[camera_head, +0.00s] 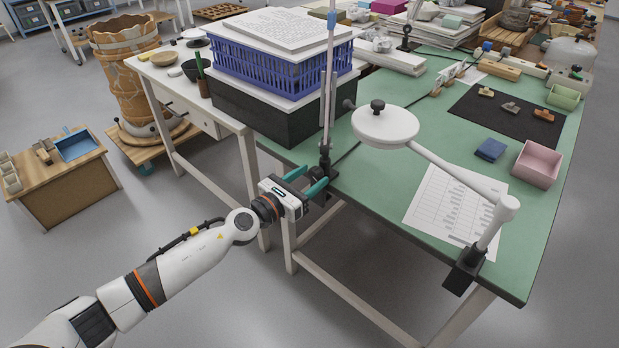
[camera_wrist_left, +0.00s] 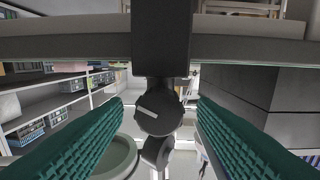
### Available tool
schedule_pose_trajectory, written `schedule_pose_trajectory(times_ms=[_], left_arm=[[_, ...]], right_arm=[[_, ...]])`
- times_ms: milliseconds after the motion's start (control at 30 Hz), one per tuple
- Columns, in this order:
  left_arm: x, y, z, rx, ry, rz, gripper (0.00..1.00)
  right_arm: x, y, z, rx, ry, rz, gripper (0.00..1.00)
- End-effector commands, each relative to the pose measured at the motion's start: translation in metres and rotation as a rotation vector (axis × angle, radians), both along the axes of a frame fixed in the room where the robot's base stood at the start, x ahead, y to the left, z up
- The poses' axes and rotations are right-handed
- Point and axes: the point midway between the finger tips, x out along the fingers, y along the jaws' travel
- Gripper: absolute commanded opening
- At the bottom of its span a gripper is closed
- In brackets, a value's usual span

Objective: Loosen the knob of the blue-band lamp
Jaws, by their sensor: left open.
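The blue-band lamp (camera_head: 328,100) is a thin upright pole with a blue band near its top, clamped to the near left edge of the green table. My left gripper (camera_head: 316,175) is at its foot, its two teal fingers open towards the clamp. In the left wrist view a dark round knob (camera_wrist_left: 158,112) with a pale line across it lies between the spread fingers, with a visible gap on each side. A dark clamp block is directly above the knob there. In the head view I cannot make out the knob clearly. My right gripper is not in view.
A second, white lamp (camera_head: 385,126) reaches over the green table (camera_head: 385,205) from a clamp on the near edge. A blue crate (camera_head: 285,68) on a dark box stands close behind the pole. A printed sheet (camera_head: 455,203) and pink bin (camera_head: 537,164) lie right.

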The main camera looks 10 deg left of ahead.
Motion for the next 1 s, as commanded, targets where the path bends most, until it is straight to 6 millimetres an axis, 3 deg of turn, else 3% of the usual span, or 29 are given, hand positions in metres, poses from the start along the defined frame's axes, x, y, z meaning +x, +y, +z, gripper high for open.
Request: schedule_pose_trajectory(times_ms=[333, 633, 767, 900, 1000], left_arm=[[0.0038, -0.0032, 0.0002, -0.001, 0.001, 0.000, 0.52], [0.0037, -0.0030, 0.0003, -0.001, 0.001, 0.000, 0.08], [0.0035, -0.0031, -0.0001, -0.058, 0.041, 0.001, 0.08], [0.0035, -0.0031, 0.0002, -0.241, 0.175, 0.002, 0.08], [0.0035, -0.0030, 0.0007, -0.350, 0.254, 0.002, 0.08]], right_arm=[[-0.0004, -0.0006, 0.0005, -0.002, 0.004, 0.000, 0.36], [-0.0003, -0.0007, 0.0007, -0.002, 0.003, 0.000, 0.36], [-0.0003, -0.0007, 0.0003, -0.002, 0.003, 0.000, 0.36], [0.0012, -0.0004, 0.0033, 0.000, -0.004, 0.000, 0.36], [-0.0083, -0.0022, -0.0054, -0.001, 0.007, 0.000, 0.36]])
